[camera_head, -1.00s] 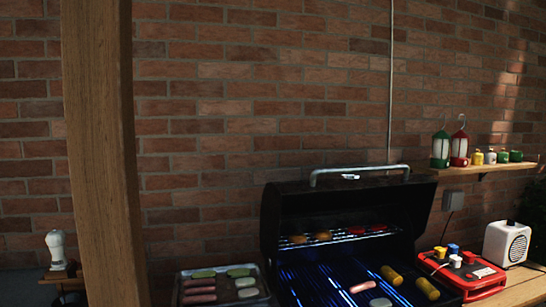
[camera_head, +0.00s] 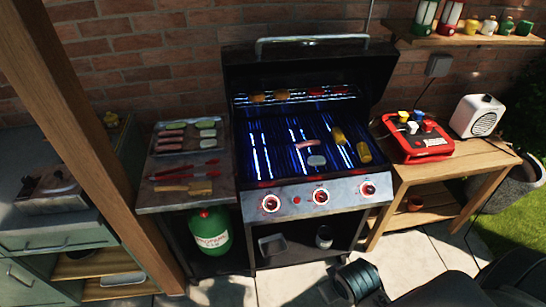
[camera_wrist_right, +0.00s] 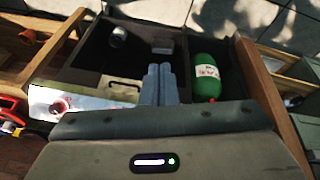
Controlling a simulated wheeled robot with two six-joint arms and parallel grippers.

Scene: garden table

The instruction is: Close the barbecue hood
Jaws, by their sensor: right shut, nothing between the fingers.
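The barbecue (camera_head: 315,197) stands against the brick wall in the head view. Its black hood (camera_head: 295,68) is raised open, tilted back behind the grill. The hood's silver handle (camera_head: 312,39) runs along its top edge. My right gripper (camera_wrist_right: 160,68) shows in the right wrist view, with its two fingers together and nothing between them. It is in front of the barbecue, apart from the hood and handle. The barbecue's front panel (camera_wrist_right: 90,98) and open lower compartment also show there. The hood is not clearly seen in that view. My left gripper is not in view.
Sausages and corn lie on the grill grate. A side shelf (camera_head: 210,197) at left holds a food tray (camera_head: 168,149) and tools. A green gas bottle (camera_head: 210,232) stands below it. A wooden post (camera_head: 75,120) stands left; a wooden table (camera_head: 440,172) stands right.

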